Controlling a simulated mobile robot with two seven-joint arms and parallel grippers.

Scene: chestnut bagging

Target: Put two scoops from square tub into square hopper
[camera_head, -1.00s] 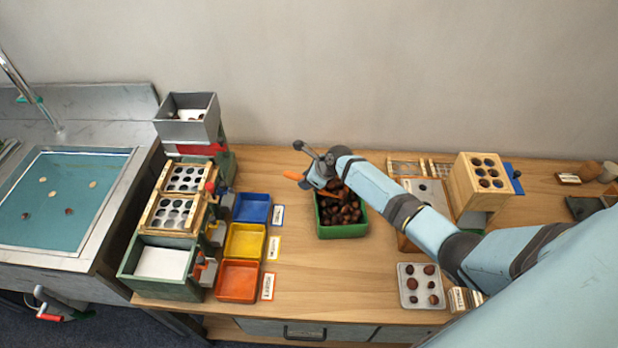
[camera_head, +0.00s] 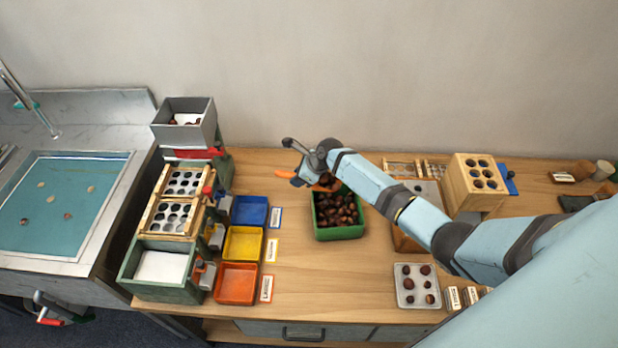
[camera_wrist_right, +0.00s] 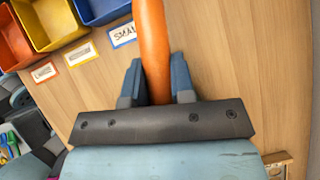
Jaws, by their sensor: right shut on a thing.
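The green square tub (camera_head: 341,232) stands mid-table and holds many brown chestnuts (camera_head: 340,208). The grey square hopper (camera_head: 184,130) sits high at the back left, with a few chestnuts and a pale surface inside. My right gripper (camera_head: 303,178) is at the tub's back left corner. It is shut on an orange handle (camera_head: 284,174), which also shows between the fingers in the right wrist view (camera_wrist_right: 153,50). The handle looks like a scoop's; its bowl and any load are hidden. My left gripper is out of view.
Below the hopper stand a red part (camera_head: 195,154), perforated sorting trays (camera_head: 172,217) and a green bin (camera_head: 150,290). Blue (camera_head: 249,211), yellow (camera_head: 243,244) and orange (camera_head: 236,282) trays lie between these and the tub. A sink (camera_head: 60,205) is at left, a wooden holed block (camera_head: 473,185) at right.

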